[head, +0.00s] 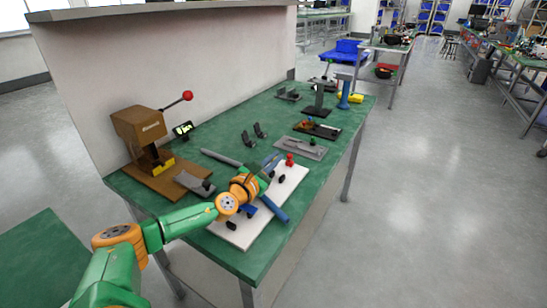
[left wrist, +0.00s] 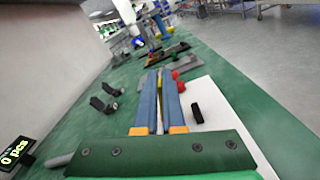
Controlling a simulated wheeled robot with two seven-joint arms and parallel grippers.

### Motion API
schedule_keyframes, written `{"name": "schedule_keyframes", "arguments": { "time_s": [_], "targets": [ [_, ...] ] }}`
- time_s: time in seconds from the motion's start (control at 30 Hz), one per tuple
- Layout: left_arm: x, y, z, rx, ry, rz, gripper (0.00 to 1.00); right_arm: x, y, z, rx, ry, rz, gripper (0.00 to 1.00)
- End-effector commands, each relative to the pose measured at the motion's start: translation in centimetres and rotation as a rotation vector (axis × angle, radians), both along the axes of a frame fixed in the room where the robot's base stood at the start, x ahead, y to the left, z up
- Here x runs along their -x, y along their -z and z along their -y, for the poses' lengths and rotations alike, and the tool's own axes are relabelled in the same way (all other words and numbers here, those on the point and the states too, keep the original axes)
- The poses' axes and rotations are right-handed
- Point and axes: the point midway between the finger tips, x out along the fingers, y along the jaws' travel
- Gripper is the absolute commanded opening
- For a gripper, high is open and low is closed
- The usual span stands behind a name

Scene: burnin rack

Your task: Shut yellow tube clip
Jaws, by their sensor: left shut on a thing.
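My left gripper (head: 276,162) reaches over the white board (head: 235,233) on the green bench. Its two blue fingers point away in the left wrist view (left wrist: 160,75) and are close together, with a narrow strip of yellow between them. I take this to be the yellow tube clip (left wrist: 159,90), mostly hidden by the fingers. In the head view the gripper and arm hide it, so I cannot tell whether the clip itself is shut. A red clip (head: 290,160) stands on the board just beyond the fingertips. A blue piece (head: 248,210) shows below the gripper. My right gripper is not in view.
A brown press (head: 145,140) with a red-knobbed lever stands left, beside a small display (head: 183,130). Black brackets (head: 254,134) and several fixtures stand farther back. The aisle at right is clear.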

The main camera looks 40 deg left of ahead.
Motion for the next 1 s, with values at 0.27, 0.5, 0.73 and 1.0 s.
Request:
{"name": "schedule_keyframes", "arguments": {
  "time_s": [0.27, 0.5, 0.73, 1.0],
  "targets": [
    [0.0, 0.0, 0.0, -0.001, 0.000, 0.000, 0.00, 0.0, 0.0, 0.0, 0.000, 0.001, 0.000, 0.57],
    [0.0, 0.0, 0.0, 0.000, 0.000, 0.000, 0.36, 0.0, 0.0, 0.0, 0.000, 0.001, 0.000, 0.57],
    [0.0, -0.2, 0.0, 0.000, 0.000, 0.000, 0.36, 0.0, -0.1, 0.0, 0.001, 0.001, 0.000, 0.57],
    [1.0, -5.5, 0.8, -0.003, 0.005, 0.000, 0.36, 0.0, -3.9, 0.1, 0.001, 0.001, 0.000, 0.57]
  ]
}}
